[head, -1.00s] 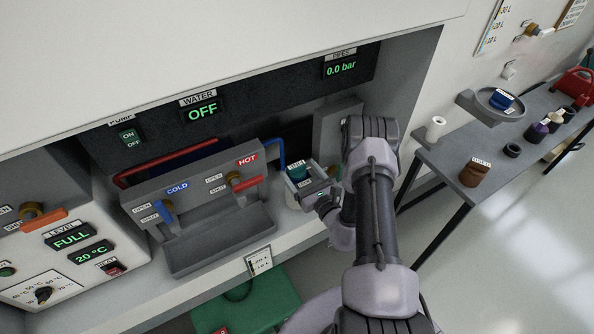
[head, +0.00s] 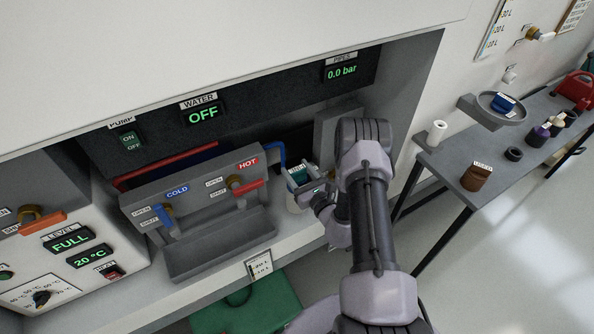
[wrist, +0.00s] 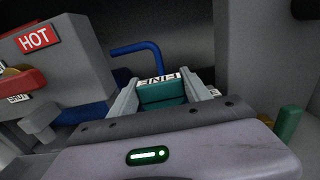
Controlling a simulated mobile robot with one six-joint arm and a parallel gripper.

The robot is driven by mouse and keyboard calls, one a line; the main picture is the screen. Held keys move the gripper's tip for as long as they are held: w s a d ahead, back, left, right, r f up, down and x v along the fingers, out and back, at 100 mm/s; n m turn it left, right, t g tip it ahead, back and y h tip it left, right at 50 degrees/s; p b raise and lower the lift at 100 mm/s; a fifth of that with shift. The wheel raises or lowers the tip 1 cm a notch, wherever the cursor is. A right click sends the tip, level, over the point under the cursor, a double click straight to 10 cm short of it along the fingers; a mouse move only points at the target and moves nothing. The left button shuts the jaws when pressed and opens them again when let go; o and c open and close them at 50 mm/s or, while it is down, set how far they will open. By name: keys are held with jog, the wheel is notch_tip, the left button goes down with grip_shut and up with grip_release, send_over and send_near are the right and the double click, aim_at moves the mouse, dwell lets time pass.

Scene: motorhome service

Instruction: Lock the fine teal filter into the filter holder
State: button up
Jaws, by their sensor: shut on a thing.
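The teal filter (head: 299,178) is between the fingers of my gripper (head: 300,180), right of the sink in the head view. In the wrist view the teal filter (wrist: 163,93) shows between the two grey fingers of my gripper (wrist: 163,86), which is shut on it. A white label reading FINE, upside down there, sits on its far top edge. A pale rounded part (head: 293,205) shows just below the filter in the head view; I cannot tell whether it is the filter holder. The filter's underside and its seat are hidden by my gripper.
The grey tap panel with the red HOT lever (head: 249,188) and blue COLD lever (head: 165,220) stands left of my gripper. A blue pipe (head: 274,152) runs close behind. A grey block (head: 325,135) is behind my arm. A side table (head: 450,162) with several items is at right.

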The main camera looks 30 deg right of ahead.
grip_shut()
jog(key=m+h, duration=0.1)
jog(key=h, duration=0.1)
jog(key=m+h, duration=0.2)
jog(key=shift+a+h+p, duration=0.2)
jog(key=shift+h+p, duration=0.1)
jog(key=shift+p, duration=0.05)
jog(key=shift+d+m+g+h, duration=0.2)
jog(key=shift+m+g+h, duration=0.1)
jog(key=shift+h, duration=0.2)
jog(key=shift+a, duration=0.1)
jog(key=shift+m+g+h, duration=0.3)
jog(key=shift+m+h, duration=0.2)
jog(key=shift+h, duration=0.2)
jog(key=shift+m+h, duration=0.4)
jog(key=shift+h, duration=0.2)
jog(key=o, duration=1.3)
grip_release()
jog(key=shift+d, duration=0.2)
jog(key=shift+s+a, duration=0.1)
jog(key=shift+s, duration=0.05)
